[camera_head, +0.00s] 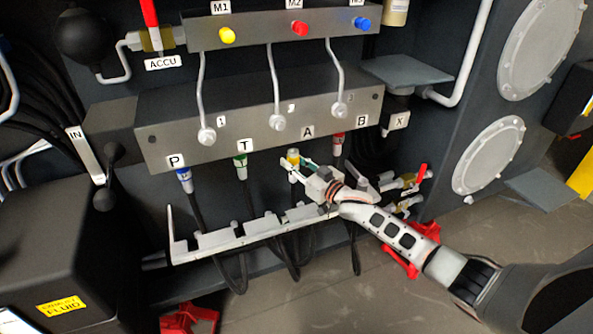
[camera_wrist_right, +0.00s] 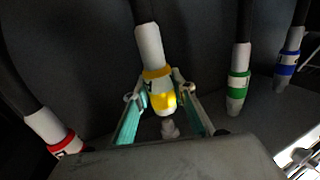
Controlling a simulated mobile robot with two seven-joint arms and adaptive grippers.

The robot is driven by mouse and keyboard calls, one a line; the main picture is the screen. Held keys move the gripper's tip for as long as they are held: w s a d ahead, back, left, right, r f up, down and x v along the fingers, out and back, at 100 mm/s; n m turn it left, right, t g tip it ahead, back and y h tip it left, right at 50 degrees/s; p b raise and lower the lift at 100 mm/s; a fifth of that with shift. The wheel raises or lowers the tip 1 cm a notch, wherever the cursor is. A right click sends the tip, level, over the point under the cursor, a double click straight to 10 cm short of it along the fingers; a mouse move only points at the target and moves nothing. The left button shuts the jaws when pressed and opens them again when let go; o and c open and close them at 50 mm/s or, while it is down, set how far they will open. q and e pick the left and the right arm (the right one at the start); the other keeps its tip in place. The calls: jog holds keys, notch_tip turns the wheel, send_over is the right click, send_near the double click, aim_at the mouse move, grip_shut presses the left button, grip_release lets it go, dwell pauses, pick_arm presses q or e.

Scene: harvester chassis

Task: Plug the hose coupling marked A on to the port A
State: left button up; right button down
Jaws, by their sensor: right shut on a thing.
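The yellow-banded hose coupling (camera_head: 293,157) is below the label A (camera_head: 307,132) on the grey manifold block. My right gripper (camera_head: 299,167) is shut on it from the right. In the right wrist view the coupling (camera_wrist_right: 155,85) is between the teal fingers, its hose running up and away; its marking is not readable. A pale stub (camera_wrist_right: 170,129), apparently port A, is close to the coupling's tip, seemingly with a small gap; I cannot tell whether they touch. The port itself is hidden under the block in the head view. My left gripper is not in view.
Blue (camera_head: 185,179), green (camera_head: 240,165) and red (camera_head: 338,143) couplings are under P, T and B. The red one is close beside my fingers. A grey slotted rack (camera_head: 205,247) lies below. Red-handled valves (camera_head: 408,181) are to the right of my gripper.

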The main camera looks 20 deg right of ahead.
jog(key=shift+w+r, duration=0.1)
jog(key=shift+w, duration=0.45)
jog(key=shift+r, duration=0.1)
notch_tip(320, 180, up, 2)
jog(key=shift+r+p, duration=0.15)
jog(key=shift+p, duration=0.8)
jog(key=shift+p, duration=0.45)
dwell(1.0)
jog(key=shift+r+p, duration=1.8)
jog(key=shift+r, duration=0.05)
